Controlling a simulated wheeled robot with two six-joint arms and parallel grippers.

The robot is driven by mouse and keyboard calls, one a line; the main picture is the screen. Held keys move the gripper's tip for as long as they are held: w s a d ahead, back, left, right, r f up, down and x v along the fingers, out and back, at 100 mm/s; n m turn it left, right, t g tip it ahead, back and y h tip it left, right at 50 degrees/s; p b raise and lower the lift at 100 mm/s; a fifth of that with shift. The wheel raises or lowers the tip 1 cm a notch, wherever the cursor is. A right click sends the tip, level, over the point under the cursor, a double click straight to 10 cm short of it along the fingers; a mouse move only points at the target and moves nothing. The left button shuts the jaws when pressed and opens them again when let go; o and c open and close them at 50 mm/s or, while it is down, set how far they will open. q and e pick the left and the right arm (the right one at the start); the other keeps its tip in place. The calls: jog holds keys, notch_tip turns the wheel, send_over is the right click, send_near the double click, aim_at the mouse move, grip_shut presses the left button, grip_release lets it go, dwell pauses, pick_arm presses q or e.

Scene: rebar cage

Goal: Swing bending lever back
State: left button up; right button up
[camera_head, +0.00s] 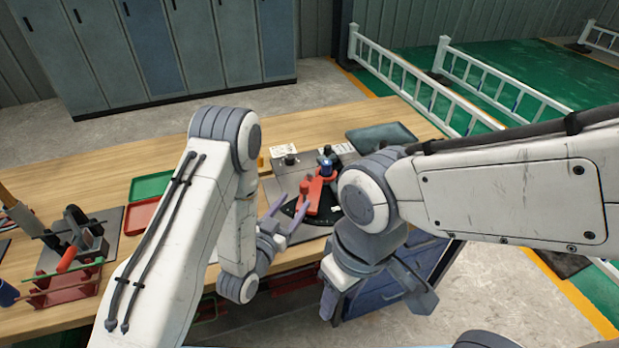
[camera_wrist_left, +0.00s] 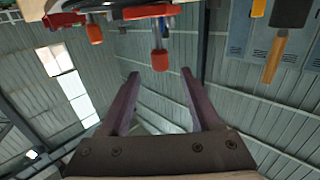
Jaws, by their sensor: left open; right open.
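The bending lever (camera_head: 315,192) is a red bar with an upright red grip on the bender's dark plate (camera_head: 325,220) near the table's front edge. My left gripper (camera_head: 294,204) is open and empty, with its purple fingers just in front of and left of the lever. In the left wrist view, a red grip (camera_wrist_left: 160,60) hangs from a red bar, in line with the gap between the open fingertips (camera_wrist_left: 160,73). It appears to be beyond them, not clasped. My right gripper (camera_head: 377,302) is open and empty, pointing down in front of the table. My right arm hides part of the bender's right side.
A green tray (camera_head: 152,186) and a red tray (camera_head: 140,216) lie left of my left arm. A dark tray (camera_head: 380,136) lies at the back right. A tool fixture (camera_head: 75,240) and red rack (camera_head: 65,288) stand at the far left. A blue cabinet (camera_head: 395,285) stands below the table edge.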

aim_at(307, 183)
pick_arm(q)
jog(key=shift+w+r, duration=0.1)
jog(key=p+x, duration=0.3)
jog(key=x, duration=0.6)
jog(key=shift+r, duration=0.15)
jog(key=shift+w+d, duration=0.3)
jog(key=shift+w, duration=0.2)
grip_shut()
dwell(0.7)
